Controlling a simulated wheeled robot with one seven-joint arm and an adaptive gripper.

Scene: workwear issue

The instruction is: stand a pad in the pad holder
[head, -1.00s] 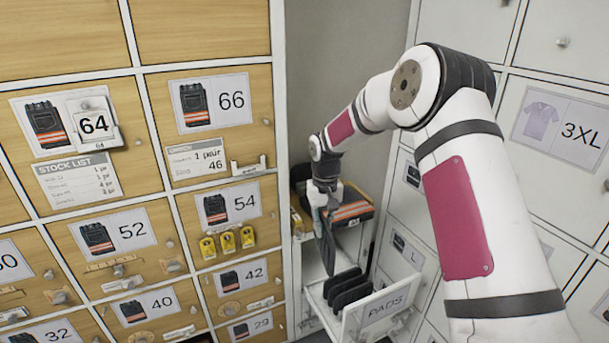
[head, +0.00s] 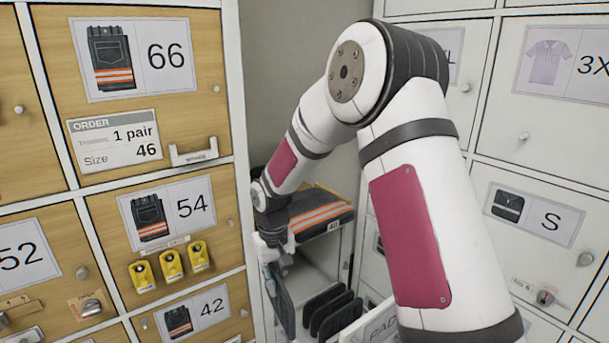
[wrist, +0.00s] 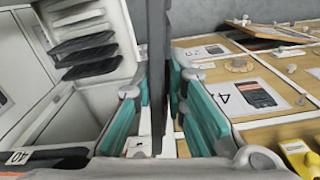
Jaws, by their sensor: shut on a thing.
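My gripper (head: 274,258) is shut on a dark flat pad (head: 284,308), which hangs below it in the head view. In the wrist view the pad (wrist: 158,55) shows edge-on between the teal fingers of my gripper (wrist: 160,105). The pad holder is a white open box with a PADS label (head: 378,328); several dark pads stand side by side in it. In the wrist view the holder's pads (wrist: 88,45) are at upper left.
Folded dark trousers with orange stripes (head: 322,214) lie just behind my gripper. Wooden lockers (head: 150,185) with knobs and yellow padlocks (head: 172,264) stand close on the left. White lockers (head: 530,150) stand on the right, behind my arm.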

